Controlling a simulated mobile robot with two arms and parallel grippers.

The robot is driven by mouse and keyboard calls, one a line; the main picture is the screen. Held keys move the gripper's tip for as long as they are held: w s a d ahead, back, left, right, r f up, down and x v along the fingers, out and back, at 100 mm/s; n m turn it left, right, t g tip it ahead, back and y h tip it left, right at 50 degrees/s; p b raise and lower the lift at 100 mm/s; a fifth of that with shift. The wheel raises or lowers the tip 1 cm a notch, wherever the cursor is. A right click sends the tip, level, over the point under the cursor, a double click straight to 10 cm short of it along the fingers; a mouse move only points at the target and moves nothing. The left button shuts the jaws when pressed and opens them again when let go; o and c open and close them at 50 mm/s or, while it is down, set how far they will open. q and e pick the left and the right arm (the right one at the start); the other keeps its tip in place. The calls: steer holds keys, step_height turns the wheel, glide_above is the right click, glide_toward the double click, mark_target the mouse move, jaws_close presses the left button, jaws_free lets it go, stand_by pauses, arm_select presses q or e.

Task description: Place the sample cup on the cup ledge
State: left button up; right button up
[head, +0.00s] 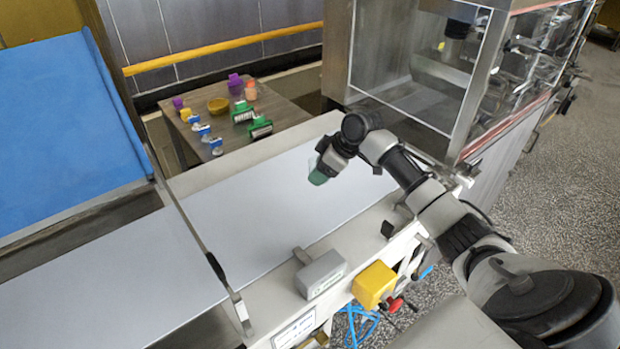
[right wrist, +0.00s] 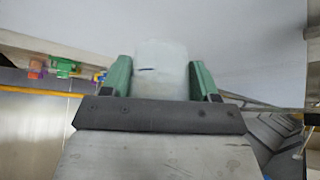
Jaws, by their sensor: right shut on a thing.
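My right gripper (head: 319,174) is over the pale conveyor belt, near its far end by the glass-walled machine. In the right wrist view its two green fingers stand on either side of a whitish, translucent sample cup (right wrist: 160,68), shut on it. The cup looks roughly in line with the fingers, and a short dark mark shows on its side. In the head view the cup is hardly told apart from the green fingertips. I cannot tell which part of the conveyor frame is the cup ledge. My left gripper is not in view.
The belt (head: 270,205) is clear below my arm. A grey box (head: 321,275) and a yellow box (head: 374,285) sit on its near frame. The machine (head: 415,60) stands behind my arm.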

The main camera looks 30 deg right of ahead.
mark_target(311, 193)
steer(key=shift+w+a+f, duration=0.85)
steer(key=shift+w, duration=0.15)
step_height(311, 193, down, 3)
steer(key=shift+f+p, duration=0.15)
steer(key=shift+p, duration=0.65)
steer(key=shift+f, duration=0.25)
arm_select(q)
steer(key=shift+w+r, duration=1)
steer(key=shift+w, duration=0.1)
arm_select(e)
steer(key=shift+f, duration=0.15)
steer(key=o, duration=0.9)
